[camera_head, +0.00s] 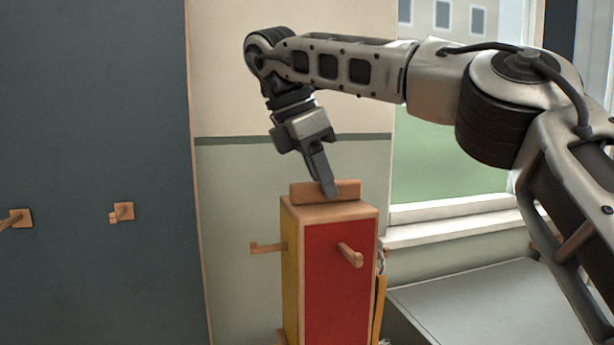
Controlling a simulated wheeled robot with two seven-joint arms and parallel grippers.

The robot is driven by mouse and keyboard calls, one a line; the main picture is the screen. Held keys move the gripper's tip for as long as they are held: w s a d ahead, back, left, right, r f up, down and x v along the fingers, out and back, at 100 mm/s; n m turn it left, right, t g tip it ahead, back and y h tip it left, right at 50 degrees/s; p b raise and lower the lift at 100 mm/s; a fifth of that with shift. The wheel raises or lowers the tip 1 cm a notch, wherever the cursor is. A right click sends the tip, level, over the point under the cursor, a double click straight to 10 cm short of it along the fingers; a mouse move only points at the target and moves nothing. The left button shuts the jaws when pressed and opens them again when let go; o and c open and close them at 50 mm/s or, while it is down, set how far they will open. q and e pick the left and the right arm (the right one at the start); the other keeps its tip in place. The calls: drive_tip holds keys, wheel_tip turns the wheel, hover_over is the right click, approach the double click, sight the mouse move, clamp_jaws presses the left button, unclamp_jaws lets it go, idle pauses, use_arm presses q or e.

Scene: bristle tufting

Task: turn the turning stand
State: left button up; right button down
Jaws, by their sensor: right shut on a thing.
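The turning stand (338,285) is a tall box-like post with a red face and a yellow face, in the lower middle of the head view. Wooden pegs (351,256) stick out from its sides. A wooden grip bar (349,190) lies across its top. My right gripper (328,190) reaches down from above and is shut on this bar, with one finger in front of it. The other finger is mostly hidden. The stand's lower part is cut off by the frame edge. My left gripper is not in view.
A dark blue panel (90,120) with wooden pegs (122,212) stands at the left. Something hangs at the stand's right side (379,290). A grey surface (480,305) lies at the lower right, below a window sill (450,230).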

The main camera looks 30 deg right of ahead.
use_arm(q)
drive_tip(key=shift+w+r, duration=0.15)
use_arm(e)
drive_tip(key=shift+r, duration=0.15)
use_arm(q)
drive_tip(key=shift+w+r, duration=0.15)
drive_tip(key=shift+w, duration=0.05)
use_arm(e)
drive_tip(key=c, duration=1.3)
unclamp_jaws()
drive_tip(key=shift+a+r, duration=0.1)
drive_tip(key=shift+r, duration=0.2)
drive_tip(key=p+v, duration=0.4)
drive_tip(key=v, duration=0.2)
drive_tip(key=shift+a+r, duration=0.1)
drive_tip(key=shift+r, duration=0.05)
drive_tip(key=shift+w+a+r, duration=0.1)
drive_tip(key=shift+r, duration=0.1)
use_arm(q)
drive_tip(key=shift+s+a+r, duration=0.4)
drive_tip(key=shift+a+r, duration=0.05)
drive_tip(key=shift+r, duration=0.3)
use_arm(e)
drive_tip(key=shift+f, duration=0.1)
